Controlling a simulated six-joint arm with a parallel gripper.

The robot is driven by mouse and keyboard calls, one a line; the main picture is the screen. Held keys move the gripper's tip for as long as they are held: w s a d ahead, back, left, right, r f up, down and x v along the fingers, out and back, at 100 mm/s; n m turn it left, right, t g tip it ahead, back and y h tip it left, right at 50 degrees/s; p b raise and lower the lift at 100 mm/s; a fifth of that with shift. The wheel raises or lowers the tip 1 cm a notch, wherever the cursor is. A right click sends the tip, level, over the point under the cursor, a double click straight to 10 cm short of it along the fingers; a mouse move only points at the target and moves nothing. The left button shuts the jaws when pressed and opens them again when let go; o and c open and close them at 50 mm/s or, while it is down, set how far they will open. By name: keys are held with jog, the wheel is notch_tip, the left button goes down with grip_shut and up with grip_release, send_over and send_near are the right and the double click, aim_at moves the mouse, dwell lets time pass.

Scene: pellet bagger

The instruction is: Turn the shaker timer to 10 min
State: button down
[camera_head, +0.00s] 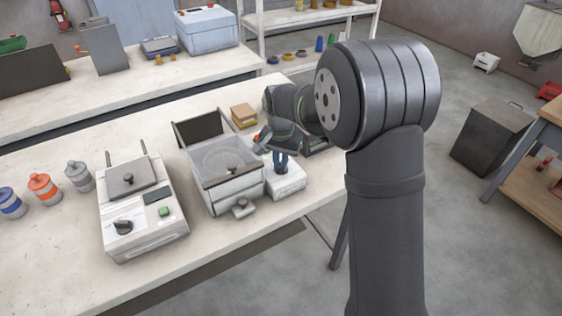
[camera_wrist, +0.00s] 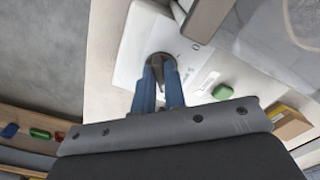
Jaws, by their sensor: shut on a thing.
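A white control box (camera_head: 285,183) stands on the bench at the right side of a clear-lidded box with a round ring inside, which I take to be the shaker (camera_head: 225,180). In the wrist view, the white control box (camera_wrist: 137,45) carries a dark round timer knob (camera_wrist: 163,64) and a green button (camera_wrist: 222,92). My gripper (camera_head: 281,166) points down over the control box. Its blue fingers (camera_wrist: 163,75) are shut on the knob, one on each side. The fingers partly cover the knob, and the dial setting cannot be read.
A white device (camera_head: 140,215) with its own black knob (camera_head: 123,227) and green button stands to the left. A tan box (camera_head: 244,115) sits behind the shaker. Several jars (camera_head: 45,188) stand at the far left. The bench front at left is clear.

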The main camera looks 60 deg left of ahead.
aim_at(280, 164)
jog(key=shift+a+m, duration=0.1)
jog(key=shift+m, duration=0.6)
jog(key=shift+r, duration=0.1)
jog(key=c, duration=1.5)
grip_release()
notch_tip(280, 164, up, 17)
jog(key=shift+r, duration=0.15)
